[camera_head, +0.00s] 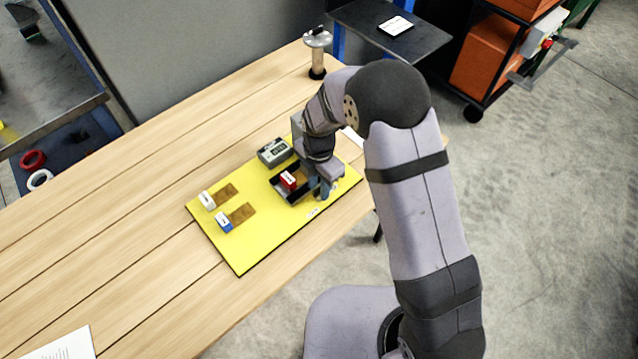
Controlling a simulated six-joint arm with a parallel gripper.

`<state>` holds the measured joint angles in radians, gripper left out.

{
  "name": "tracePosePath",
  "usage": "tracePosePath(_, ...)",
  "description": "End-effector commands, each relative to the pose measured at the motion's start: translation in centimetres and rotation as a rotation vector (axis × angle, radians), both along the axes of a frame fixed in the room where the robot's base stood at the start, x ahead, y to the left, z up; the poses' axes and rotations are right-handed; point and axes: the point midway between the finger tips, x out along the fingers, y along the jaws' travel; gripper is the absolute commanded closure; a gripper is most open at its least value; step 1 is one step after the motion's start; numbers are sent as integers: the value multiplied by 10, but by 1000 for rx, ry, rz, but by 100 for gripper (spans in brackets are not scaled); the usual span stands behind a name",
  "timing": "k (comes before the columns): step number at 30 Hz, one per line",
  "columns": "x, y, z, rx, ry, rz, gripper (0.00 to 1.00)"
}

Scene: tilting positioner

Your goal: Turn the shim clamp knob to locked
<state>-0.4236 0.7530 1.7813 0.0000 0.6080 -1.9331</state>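A yellow board (240,250) lies on the wooden table. My gripper (323,192) points down over its right part, close beside a dark tray (282,190) that holds a red block with a white label (288,180). My wrist and forearm cover part of this area. I cannot make out the shim clamp knob; it may be hidden behind my gripper or too small to tell. Whether my fingers are open or shut, or touch anything, does not show. A grey box with a display (274,152) stands behind the tray.
On the board's left, a white block (207,200) and a blue-and-white block (223,221) sit beside brown patches. Paper (62,346) lies front left. The table's left side is mostly clear.

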Motion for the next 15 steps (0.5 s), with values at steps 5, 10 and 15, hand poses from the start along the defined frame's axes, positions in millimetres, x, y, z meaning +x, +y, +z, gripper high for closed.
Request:
tracePosePath(5,0,0,0,1,-1,0,78)
tracePosePath(10,0,0,0,1,-1,0,100)
tracePosePath(15,0,0,0,1,-1,-4,100)
